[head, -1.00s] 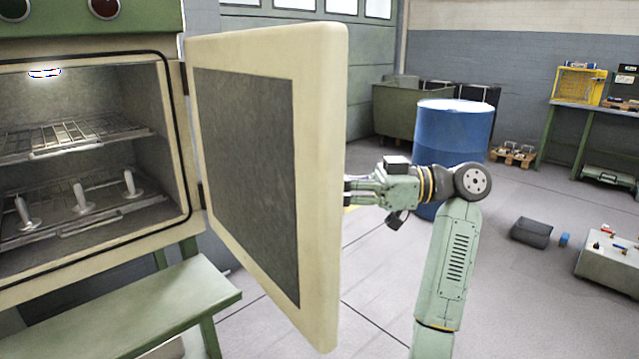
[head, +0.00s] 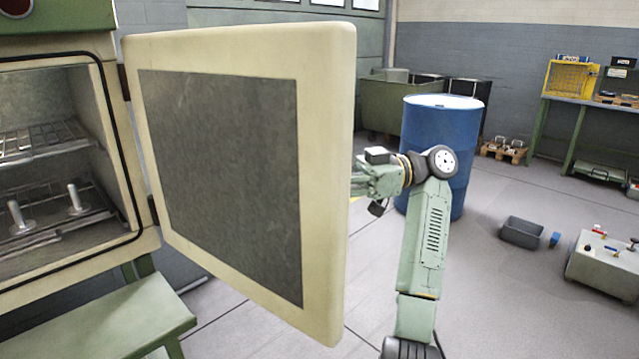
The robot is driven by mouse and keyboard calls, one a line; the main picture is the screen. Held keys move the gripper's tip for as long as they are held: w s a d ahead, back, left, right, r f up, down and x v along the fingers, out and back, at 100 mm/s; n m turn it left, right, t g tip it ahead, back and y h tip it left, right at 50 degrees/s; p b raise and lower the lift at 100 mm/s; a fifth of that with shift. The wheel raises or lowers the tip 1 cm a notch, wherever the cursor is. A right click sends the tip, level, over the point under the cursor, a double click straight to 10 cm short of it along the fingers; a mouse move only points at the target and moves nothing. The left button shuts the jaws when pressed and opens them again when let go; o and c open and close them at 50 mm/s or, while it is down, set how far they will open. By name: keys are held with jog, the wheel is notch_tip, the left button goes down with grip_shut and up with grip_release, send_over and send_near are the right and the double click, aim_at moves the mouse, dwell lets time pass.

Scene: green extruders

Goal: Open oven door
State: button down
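The oven (head: 152,248) stands at the left with its chamber exposed. Its cream door (head: 322,190), with a dark inner panel, is swung wide out from the hinges at the oven's right side. My gripper (head: 358,178) is at the far, outer side of the door, near its free edge. The door hides the fingertips and any handle, so I cannot tell whether the fingers are open or shut, or whether they touch the door.
Inside the oven are wire racks (head: 40,145) and metal posts (head: 74,197). A green bench (head: 110,325) stands below. A blue barrel (head: 440,130) is behind my arm. A dark bin (head: 522,232) and a grey box (head: 600,258) lie on the floor at right.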

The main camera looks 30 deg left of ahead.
jog(key=shift+d, duration=0.1)
jog(key=c, duration=1.6)
grip_release()
jog(key=shift+o, duration=0.2)
jog(key=v, duration=0.7)
jog(key=shift+w+d, duration=0.15)
jog(key=shift+w, duration=0.05)
